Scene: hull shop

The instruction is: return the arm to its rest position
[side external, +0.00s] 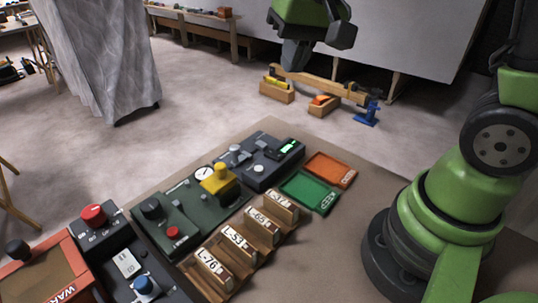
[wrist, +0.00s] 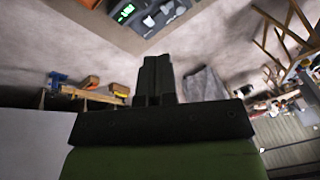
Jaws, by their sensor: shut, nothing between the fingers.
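My gripper (side external: 294,66) is raised at the top of the side external view, in front of the pale wall panel and well clear of the work table (side external: 345,226). Its dark fingers point downward and hold nothing. In the wrist view the fingers (wrist: 157,62) are together. My green arm base stands at the right of the table.
On the table are a dark control box (side external: 262,166), a green panel (side external: 185,213), a wooden rack (side external: 205,286) of labelled tags, a green tray (side external: 309,191) and an orange tray (side external: 331,170). Wooden boxes (side external: 277,91) lie beyond. A grey drape (side external: 98,55) hangs left.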

